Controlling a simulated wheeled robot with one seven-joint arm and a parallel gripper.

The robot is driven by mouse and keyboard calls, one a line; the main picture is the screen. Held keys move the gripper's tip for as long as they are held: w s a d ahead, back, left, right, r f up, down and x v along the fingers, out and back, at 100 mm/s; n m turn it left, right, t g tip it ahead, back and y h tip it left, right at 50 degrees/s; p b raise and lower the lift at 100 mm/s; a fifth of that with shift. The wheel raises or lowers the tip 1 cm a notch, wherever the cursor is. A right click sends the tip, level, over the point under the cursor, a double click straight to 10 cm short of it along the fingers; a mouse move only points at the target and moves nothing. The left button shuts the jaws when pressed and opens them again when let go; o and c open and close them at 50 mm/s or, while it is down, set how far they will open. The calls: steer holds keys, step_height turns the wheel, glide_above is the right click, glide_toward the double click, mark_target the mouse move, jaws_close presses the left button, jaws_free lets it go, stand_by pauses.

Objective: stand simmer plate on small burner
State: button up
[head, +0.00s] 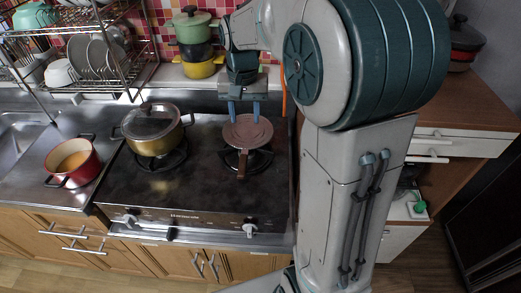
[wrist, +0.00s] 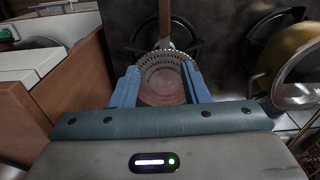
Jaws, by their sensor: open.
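The simmer plate (head: 248,132) is a round, reddish-brown disc with a handle pointing toward the front of the stove. It lies over the right burner (head: 258,158), whose dark grate shows around the handle and front edge. In the wrist view the plate (wrist: 163,88) appears between the two blue fingers, with its handle running up over the burner grate (wrist: 196,38). My gripper (head: 244,117) is open at the plate's back edge, fingers pointing down. I cannot tell whether the fingers touch it or whether it sits fully flat.
A lidded yellow pot (head: 152,130) stands on the left burner. A red pot (head: 73,162) is on the counter at left. Stacked green and yellow pots (head: 195,48) stand behind the stove. A dish rack (head: 80,50) is at the back left. The stove's front middle is clear.

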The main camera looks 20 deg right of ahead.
steer(key=s+f+n+t, duration=0.1)
steer(key=s+n, duration=0.3)
steer(key=s, duration=1.5)
steer(key=shift+s+t, duration=0.25)
steer(key=shift+t, duration=0.55)
steer(key=shift+f, duration=0.1)
steer(key=shift+c, duration=0.5)
steer(key=shift+a, duration=0.15)
